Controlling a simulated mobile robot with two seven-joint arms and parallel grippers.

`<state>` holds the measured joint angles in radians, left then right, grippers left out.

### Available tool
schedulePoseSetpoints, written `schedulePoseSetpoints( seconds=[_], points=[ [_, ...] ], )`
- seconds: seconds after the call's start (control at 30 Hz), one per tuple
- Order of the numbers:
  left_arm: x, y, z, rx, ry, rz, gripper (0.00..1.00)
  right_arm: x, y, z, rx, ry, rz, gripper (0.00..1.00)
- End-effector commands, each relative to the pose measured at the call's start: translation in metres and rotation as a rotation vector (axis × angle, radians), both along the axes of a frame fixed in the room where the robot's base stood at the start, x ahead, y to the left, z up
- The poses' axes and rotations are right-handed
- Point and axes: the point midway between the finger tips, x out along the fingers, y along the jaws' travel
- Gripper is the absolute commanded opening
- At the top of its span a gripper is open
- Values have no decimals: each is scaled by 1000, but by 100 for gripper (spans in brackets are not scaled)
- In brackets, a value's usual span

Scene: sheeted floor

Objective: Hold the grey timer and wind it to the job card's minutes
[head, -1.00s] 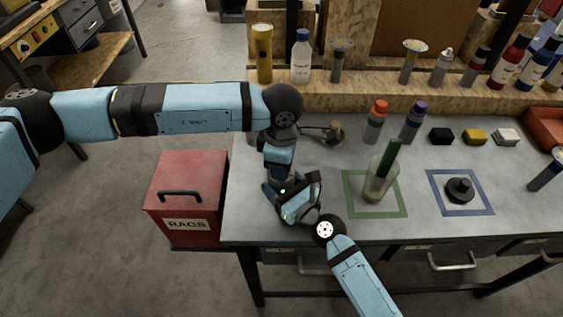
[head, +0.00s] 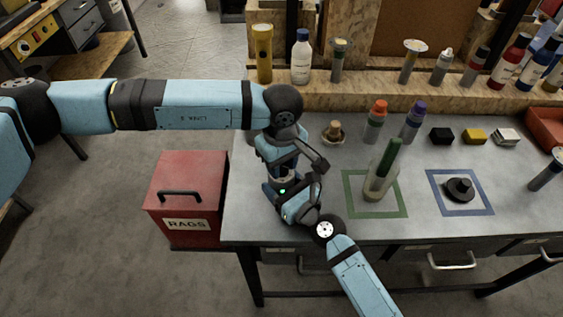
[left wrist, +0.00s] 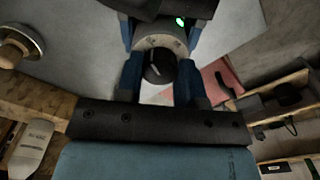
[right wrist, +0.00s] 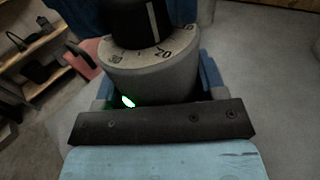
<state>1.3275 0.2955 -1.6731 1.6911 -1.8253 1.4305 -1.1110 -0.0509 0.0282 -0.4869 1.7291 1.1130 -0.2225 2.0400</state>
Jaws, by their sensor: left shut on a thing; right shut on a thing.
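The grey timer (right wrist: 150,75) is upright between the blue fingers of my right gripper (right wrist: 155,90), which is shut on its body. Its black knob (right wrist: 140,20) has a white line; a "20" shows on the pale dial below it, other figures being cut off or blurred. My left gripper (left wrist: 158,80) is shut on the black knob (left wrist: 158,67), a finger on each side. In the head view the timer (head: 283,179) is mostly hidden by my left gripper (head: 281,184) and right wrist, above the bench's left end. I cannot make out a job card.
A red RAGS box (head: 187,195) stands left of the bench (head: 300,150). A wooden knob on a dish (head: 333,132) is behind. Bottles line the shelf.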

Motion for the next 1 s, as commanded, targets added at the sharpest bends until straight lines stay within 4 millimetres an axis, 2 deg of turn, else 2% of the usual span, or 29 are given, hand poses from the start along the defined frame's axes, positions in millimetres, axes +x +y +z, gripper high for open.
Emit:
schedulePoseSetpoints(
  seconds=[0.63, 0.67, 0.77, 1.0],
  points=[
    [0, 0, 1, -1, -1, -51, 11, 0, -1, -1, -1, 2, -1, 36],
    [0, 0, 1, -1, -1, -51, 39, 0, -1, -1, -1, 2, -1, 36],
    [0, 0, 1, -1, -1, -50, 61, 0, -1, -1, -1, 2, -1, 36],
    [0, 0, 0, 0, 0, -50, 61, 0, 0, -1, -1, 2, 0, 36]
  ],
)
